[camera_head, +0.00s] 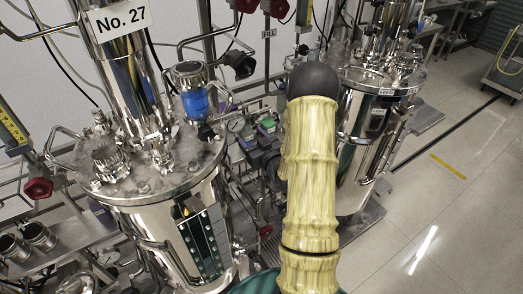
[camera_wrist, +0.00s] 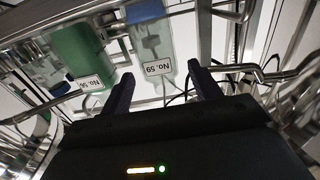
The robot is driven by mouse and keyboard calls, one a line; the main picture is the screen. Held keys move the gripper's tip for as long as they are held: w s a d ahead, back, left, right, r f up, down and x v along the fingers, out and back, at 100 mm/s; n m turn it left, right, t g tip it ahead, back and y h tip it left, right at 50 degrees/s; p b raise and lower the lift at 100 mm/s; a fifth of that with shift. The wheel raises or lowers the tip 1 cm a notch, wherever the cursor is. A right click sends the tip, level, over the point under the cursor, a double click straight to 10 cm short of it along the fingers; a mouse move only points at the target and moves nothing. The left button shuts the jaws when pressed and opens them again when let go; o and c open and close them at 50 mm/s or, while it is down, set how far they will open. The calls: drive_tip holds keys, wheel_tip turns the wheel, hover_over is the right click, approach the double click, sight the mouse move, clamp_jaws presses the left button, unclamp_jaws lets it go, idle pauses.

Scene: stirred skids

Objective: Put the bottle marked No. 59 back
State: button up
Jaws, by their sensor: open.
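In the wrist view, a pale, clear container marked No. 59 (camera_wrist: 153,45) has a blue part at the picture's top. Its label appears upside down. My gripper (camera_wrist: 160,70) is open, with one dark finger on each side of the picture's middle. The container appears beyond the fingertips, roughly in line with the gap. I see no contact, and the distance is hard to judge. In the head view, my yellowish sleeved arm (camera_head: 310,180) fills the middle, and my gripper is out of sight.
A green container (camera_wrist: 78,55) with a similar label is left of No. 59, among metal bars (camera_wrist: 265,72). In the head view, a steel vessel marked No. 27 (camera_head: 160,215) stands left and another vessel (camera_head: 368,130) behind my arm.

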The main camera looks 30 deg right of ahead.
drive_tip(key=s+b, duration=0.1)
drive_tip(key=s, duration=0.6)
drive_tip(key=shift+w, duration=0.2)
idle(1.3)
